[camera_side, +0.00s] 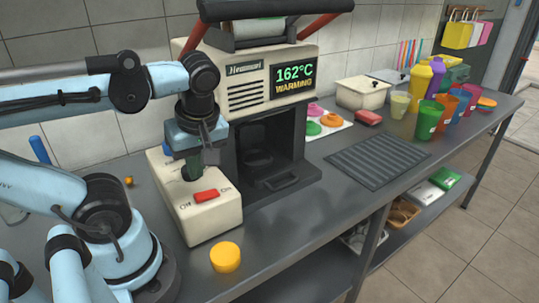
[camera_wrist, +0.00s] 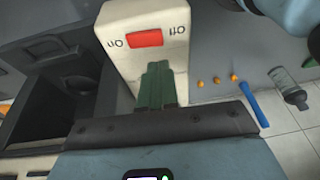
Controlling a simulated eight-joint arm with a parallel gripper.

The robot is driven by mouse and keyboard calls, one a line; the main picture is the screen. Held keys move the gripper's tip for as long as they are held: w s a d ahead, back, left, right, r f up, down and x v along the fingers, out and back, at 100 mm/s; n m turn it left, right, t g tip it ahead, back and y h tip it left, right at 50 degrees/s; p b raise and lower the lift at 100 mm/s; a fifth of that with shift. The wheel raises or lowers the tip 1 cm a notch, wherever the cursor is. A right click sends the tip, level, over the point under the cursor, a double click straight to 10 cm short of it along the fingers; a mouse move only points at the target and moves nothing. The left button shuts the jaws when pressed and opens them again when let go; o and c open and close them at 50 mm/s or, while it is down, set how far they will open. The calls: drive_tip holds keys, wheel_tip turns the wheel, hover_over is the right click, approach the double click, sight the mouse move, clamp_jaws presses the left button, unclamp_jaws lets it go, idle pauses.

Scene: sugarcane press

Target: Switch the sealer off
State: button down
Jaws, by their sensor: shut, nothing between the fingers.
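The sealer (camera_side: 262,85) is a cream machine with a dark open chamber, and its display reads 162°C WARMING. Its cream switch box (camera_side: 215,220) stands at its front left and also shows in the wrist view (camera_wrist: 175,65). A red rocker switch (camera_side: 205,196) sits on top between the marks Off and On; it also shows in the wrist view (camera_wrist: 145,38). I cannot tell which side of it is pressed. My gripper (camera_side: 192,172) is shut and empty over the box, just behind the switch. Its green fingers (camera_wrist: 156,72) point towards the switch, apparently short of it.
A yellow round lid (camera_side: 225,257) lies on the counter in front of the box. A ribbed dark mat (camera_side: 378,162) lies right of the sealer, with coloured cups (camera_side: 429,118) beyond. A blue stick (camera_wrist: 252,103) and grey bottle (camera_wrist: 287,87) show in the wrist view.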

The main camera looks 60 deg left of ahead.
sight(194, 195)
drive_tip(key=shift+s+f, duration=0.2)
drive_tip(key=shift+f, duration=0.9)
drive_tip(key=shift+s+f, duration=0.15)
drive_tip(key=shift+f, duration=0.9)
